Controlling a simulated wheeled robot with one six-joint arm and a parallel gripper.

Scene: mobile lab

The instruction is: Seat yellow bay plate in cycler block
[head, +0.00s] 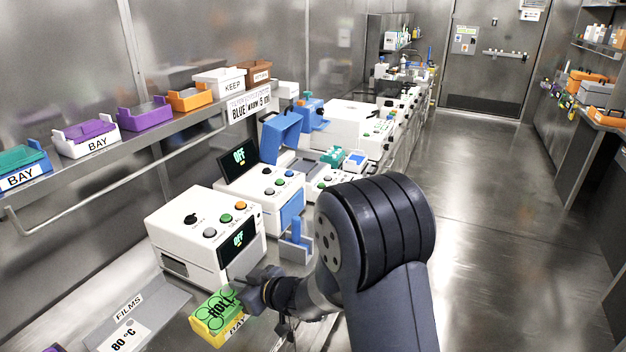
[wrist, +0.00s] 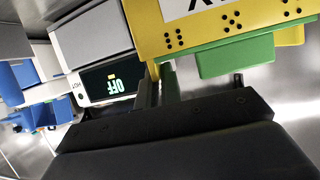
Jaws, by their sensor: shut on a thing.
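A yellow block-shaped item (head: 207,334) with a green top marked "ROLL" and a "BAY" label is low in the head view, in front of the near white machine. In the wrist view its yellow side (wrist: 215,22) with black dots and a green part (wrist: 235,56) fill the top right. My gripper (head: 246,299) is at its right end, shut on the green part as far as I can tell; the fingertips are partly hidden. I cannot tell whether the item touches the bench. A white machine with a raised blue lid (head: 281,137) may be the cycler; its block is not clearly visible.
The near white machine (head: 187,232) has knobs and an "OFF" display. A grey "FILMS 80 °C" holder (head: 160,303) stands left of the item. A wall shelf holds coloured bays, including purple (head: 145,115) and orange (head: 188,98). The floor at right (head: 500,230) is clear.

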